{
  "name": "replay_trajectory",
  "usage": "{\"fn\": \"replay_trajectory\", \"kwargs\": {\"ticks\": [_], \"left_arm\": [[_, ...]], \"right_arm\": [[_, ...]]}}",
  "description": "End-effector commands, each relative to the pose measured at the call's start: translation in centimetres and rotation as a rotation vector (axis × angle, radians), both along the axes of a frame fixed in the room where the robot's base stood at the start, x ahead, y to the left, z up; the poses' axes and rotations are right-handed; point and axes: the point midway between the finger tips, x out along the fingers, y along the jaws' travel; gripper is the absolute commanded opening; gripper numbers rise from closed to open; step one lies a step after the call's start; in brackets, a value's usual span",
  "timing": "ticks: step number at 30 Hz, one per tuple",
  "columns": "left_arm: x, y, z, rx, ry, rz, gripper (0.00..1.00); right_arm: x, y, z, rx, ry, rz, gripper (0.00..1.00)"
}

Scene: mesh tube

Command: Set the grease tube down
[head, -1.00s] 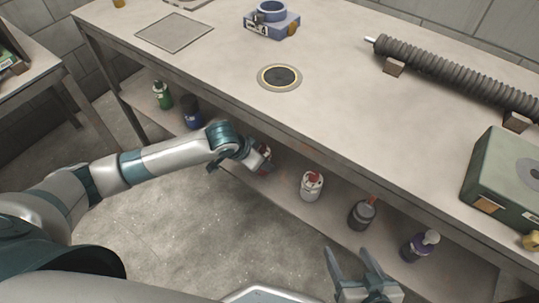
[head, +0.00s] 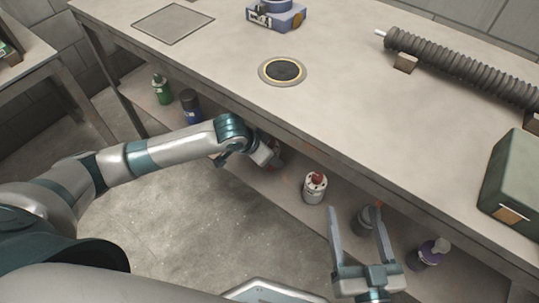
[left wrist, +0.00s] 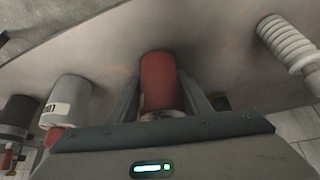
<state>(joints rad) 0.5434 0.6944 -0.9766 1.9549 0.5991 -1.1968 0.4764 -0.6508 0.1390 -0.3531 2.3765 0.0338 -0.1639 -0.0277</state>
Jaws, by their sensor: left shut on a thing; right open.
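In the left wrist view a red cylinder, which I take as the grease tube (left wrist: 158,80), stands between the two fingers of my left gripper (left wrist: 160,104), which is shut on it. In the head view my left gripper (head: 268,158) is at the lower shelf, below the workbench's front edge, and the red tube (head: 276,148) is mostly hidden by it. I cannot tell whether the tube's base touches the shelf. My right gripper (head: 359,222) is open and empty in front of the shelf.

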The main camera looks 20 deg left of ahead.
Motion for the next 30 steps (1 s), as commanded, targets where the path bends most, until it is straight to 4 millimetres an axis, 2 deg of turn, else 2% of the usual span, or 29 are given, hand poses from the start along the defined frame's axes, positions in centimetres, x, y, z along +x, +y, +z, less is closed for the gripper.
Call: {"fn": "replay_trajectory", "kwargs": {"ticks": [9, 10, 12, 28, 30], "left_arm": [[0.01, -0.03, -0.2, -0.001, 0.0, 0.0, 0.14], [-0.01, -0.02, -0.25, -0.001, 0.0, 0.0, 0.49], [-0.01, -0.02, -0.25, -0.001, 0.0, 0.0, 0.63], [0.02, 0.05, 0.12, 0.0, 0.0, 0.0, 0.63], [0.04, 0.08, 0.22, 0.0, 0.0, 0.0, 0.63]], "right_arm": [[0.03, -0.09, -0.29, -0.006, 0.019, 0.0, 0.66], [0.04, -0.11, -0.43, -0.007, 0.024, 0.0, 0.66], [0.05, -0.11, -0.47, -0.008, 0.025, 0.0, 0.66], [0.06, -0.07, 0.21, 0.001, 0.0, -0.002, 0.66], [-0.02, -0.06, -0.68, -0.012, 0.04, 0.003, 0.66]]}}
